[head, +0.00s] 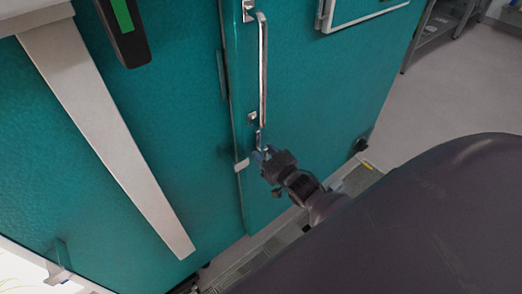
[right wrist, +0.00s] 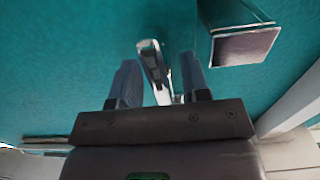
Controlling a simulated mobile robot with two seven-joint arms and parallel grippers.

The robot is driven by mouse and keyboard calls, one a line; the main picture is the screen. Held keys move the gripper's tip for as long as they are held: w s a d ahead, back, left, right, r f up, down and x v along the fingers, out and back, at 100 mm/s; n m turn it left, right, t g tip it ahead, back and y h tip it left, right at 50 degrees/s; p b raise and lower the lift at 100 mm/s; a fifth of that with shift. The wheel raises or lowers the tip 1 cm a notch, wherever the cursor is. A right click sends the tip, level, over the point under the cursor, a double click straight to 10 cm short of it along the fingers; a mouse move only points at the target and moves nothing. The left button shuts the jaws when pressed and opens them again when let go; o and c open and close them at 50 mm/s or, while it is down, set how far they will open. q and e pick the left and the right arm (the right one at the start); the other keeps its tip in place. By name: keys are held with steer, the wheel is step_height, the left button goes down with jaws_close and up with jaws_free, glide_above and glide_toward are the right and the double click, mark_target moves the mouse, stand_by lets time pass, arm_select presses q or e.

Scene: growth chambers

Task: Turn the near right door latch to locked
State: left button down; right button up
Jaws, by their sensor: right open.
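The door latch (head: 260,137) is a small silver lever low on the teal door (head: 320,90), just below the long vertical handle. My right gripper (head: 263,154) is at the latch's lower end. In the right wrist view, the latch lever (right wrist: 151,62) stands between the two open fingers of my right gripper (right wrist: 160,80), tilted slightly. A gap shows on both sides of its upper part; its lower end is close to the right finger, and contact cannot be told. My left gripper is not in view.
The long silver door handle (head: 263,70) rises just above the latch. A pale tab (head: 242,165) sits at the door edge left of my gripper. A square bracket (right wrist: 245,46) juts out right of the fingers. Open floor (head: 465,95) lies to the right.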

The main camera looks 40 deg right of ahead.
steer(key=shift+w, duration=0.85)
jaws_close()
